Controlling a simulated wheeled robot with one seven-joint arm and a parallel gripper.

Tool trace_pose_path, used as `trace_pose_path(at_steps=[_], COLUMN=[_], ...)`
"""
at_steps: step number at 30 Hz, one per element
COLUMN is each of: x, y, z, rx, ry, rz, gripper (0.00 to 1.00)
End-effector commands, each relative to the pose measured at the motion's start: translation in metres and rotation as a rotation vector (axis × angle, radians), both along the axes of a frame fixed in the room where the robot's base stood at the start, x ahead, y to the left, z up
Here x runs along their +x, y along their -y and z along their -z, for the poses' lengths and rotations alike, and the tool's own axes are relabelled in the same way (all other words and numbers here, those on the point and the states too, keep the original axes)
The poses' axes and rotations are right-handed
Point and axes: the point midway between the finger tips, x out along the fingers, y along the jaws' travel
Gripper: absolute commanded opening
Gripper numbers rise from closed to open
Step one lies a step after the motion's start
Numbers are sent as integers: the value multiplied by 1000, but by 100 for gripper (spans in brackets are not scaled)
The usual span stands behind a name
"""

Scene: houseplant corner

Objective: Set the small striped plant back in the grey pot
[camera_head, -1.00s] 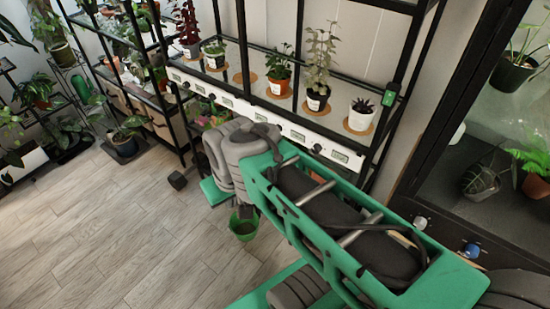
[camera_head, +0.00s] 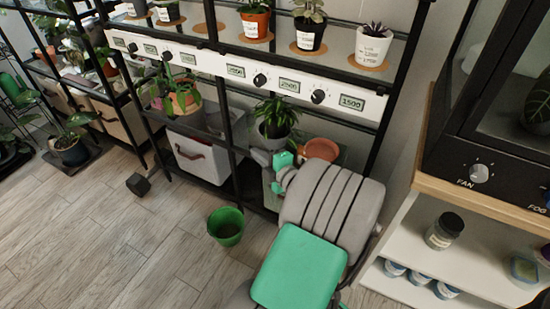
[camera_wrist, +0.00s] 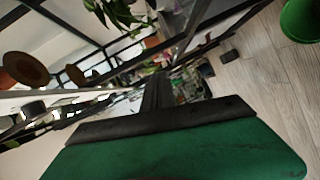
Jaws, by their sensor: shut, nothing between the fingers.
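A small leafy green plant (camera_head: 277,113) stands upright in a grey pot (camera_head: 270,134) on the lower level of the black rack in the head view. Its leaves are too small to show stripes clearly. I cannot make out the plant and grey pot surely in the wrist view.
An orange pot (camera_head: 321,149) is right of the grey pot, close to my arm. A striped-leaf plant (camera_head: 180,82) in a terracotta pot stands farther left. A green bucket (camera_head: 226,226) stands on the floor. Shelf posts frame the opening.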

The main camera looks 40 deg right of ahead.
Motion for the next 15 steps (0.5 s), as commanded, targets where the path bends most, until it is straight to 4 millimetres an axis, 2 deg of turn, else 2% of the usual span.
trace_pose_path(at_steps=[1,3,6,10,15], x=[-17,-35,-47,-37,-4], y=[24,45,59,63,72], z=[28,32,30,27,27], rx=[-70,-164,-235,-249,-247], ry=[55,110,141,143,144], rz=[75,156,215,218,212], gripper=[0,0,0,0,0])
